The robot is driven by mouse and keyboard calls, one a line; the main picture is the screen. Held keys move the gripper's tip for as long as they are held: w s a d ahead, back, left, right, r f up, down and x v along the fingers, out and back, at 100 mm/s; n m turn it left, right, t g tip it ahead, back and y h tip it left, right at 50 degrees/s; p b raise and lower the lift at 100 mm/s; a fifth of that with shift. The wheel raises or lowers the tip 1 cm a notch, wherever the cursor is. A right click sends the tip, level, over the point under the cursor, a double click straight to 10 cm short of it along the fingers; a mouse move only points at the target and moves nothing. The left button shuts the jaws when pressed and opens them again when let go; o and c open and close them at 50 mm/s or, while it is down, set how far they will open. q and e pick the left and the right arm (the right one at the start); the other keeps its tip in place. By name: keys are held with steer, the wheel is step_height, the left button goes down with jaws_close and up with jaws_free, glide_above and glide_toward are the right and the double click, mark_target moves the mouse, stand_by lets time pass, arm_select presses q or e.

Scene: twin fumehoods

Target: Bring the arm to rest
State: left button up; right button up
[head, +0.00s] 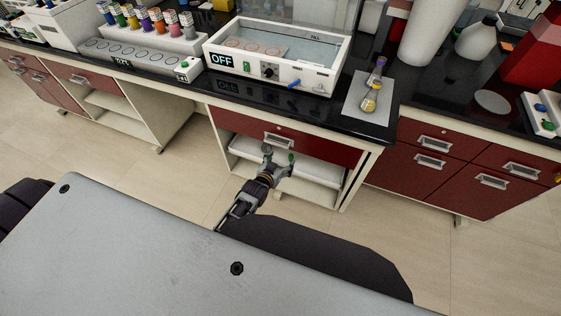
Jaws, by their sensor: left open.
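My left gripper (278,157) is open and appears empty. It shows in front of the red drawer and open shelf of the lab bench, lower than the black bench top. Its arm reaches up from the lower middle of the head view. My right gripper does not show.
The black bench top (225,88) carries a white water bath (268,75) marked OFF. A flask (371,97) with yellow liquid stands on a grey mat (359,108). A rack of coloured-label bottles (138,45) is at the left. Pale floor (165,170) lies open before the bench.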

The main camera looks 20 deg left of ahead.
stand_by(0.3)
arm_select(q)
steer(key=s+f+g, duration=0.3)
steer(key=s+f, duration=0.7)
steer(key=f, duration=0.4)
steer(key=s+f+g, duration=0.4)
steer(key=s+f, duration=0.7)
steer(key=f, duration=0.3)
steer(key=s+a+f+g, duration=0.2)
steer(key=s+a+f, duration=0.2)
steer(key=s, duration=0.9)
steer(key=s+a+f+m+g+y, duration=0.1)
steer(key=s+a+f+g, duration=0.2)
steer(key=s, duration=1)
step_height(320, 180, down, 4)
steer(key=shift+s+a+f, duration=0.2)
steer(key=shift+s+a, duration=0.1)
steer(key=shift+a, duration=0.7)
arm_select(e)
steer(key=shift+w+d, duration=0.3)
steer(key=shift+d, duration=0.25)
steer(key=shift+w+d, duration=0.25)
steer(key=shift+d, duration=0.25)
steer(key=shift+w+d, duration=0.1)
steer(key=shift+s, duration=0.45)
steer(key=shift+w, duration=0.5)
